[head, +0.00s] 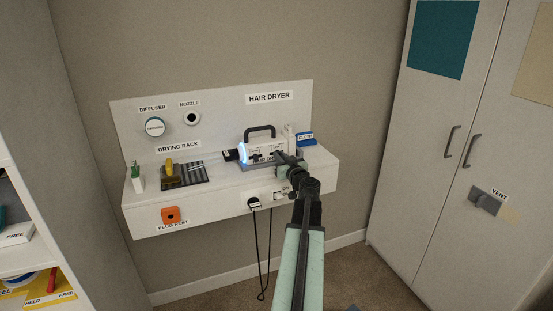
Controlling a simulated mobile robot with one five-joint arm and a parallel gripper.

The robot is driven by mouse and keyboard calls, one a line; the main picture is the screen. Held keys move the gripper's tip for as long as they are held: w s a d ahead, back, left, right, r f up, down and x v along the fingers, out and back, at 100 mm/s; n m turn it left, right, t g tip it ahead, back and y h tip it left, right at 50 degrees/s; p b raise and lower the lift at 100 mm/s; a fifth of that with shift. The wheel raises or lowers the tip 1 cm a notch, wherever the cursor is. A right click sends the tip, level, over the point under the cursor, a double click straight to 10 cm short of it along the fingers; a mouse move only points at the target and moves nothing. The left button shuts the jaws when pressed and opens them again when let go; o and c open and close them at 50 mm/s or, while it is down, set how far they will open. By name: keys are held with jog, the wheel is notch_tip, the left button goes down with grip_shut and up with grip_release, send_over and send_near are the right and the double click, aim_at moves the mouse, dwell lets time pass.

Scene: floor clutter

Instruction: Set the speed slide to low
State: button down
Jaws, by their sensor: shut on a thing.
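The white hair dryer (258,146) with a dark top handle sits on the wall shelf under the HAIR DRYER label. A blue-white glow shows at its left end. Small dark controls and lettering are on its front face, too small to read. My gripper (281,158) reaches in from the lower right and is at the right part of that front face. It is shut on a small control there, which appears to be the speed slide. The gripper hides the slide, so its setting cannot be told.
The shelf (228,196) holds a drying rack (190,173) and a blue item (306,139). An orange plug rest (171,215) is on its front. A black plug (254,203) with a hanging cord is below the dryer. A tall cabinet (432,150) stands right.

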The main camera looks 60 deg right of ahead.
jog(key=c, duration=1.4)
grip_release()
jog(key=shift+w, duration=0.1)
jog(key=v, duration=0.8)
jog(key=shift+w, duration=0.1)
